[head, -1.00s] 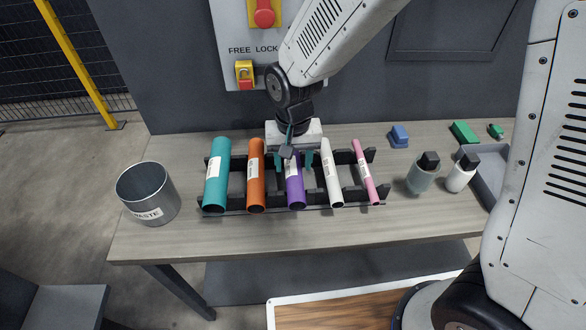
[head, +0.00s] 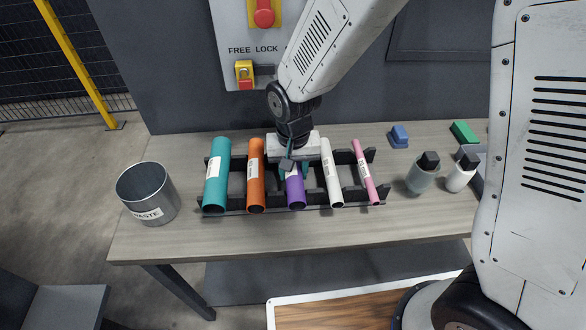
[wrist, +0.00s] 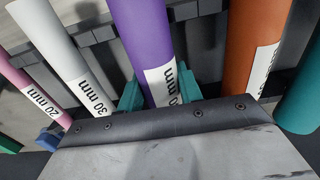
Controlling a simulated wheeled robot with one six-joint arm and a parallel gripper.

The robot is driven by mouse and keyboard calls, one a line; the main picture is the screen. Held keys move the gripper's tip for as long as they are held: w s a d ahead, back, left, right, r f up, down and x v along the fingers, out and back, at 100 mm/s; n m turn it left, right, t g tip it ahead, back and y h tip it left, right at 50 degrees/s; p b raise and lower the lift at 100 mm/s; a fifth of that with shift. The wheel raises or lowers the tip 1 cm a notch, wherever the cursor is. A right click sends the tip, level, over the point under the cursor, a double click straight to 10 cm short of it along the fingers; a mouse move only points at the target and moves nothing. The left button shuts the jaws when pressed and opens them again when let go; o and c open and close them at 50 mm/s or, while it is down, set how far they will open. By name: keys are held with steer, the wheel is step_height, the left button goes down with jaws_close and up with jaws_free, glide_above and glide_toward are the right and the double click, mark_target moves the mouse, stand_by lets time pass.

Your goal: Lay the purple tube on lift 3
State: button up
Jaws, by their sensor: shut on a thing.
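The purple tube (head: 295,196) lies in the middle slot of a black rack on the table, with a white label on its upper side. My gripper (head: 290,168) is over it, with its teal fingers on either side. In the wrist view the purple tube (wrist: 145,45) runs between the fingertips (wrist: 157,92), which are shut on it around its label. The tube still rests in the rack. No lift marked 3 can be made out in these frames.
The rack (head: 232,187) also holds a teal tube (head: 216,175), an orange tube (head: 256,178), a white tube (head: 331,175) and a pink tube (head: 365,172). A waste bin (head: 147,192) stands left. Two capped bottles (head: 422,176) stand right. The table front (head: 270,233) is clear.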

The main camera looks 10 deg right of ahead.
steer(key=shift+r, duration=3)
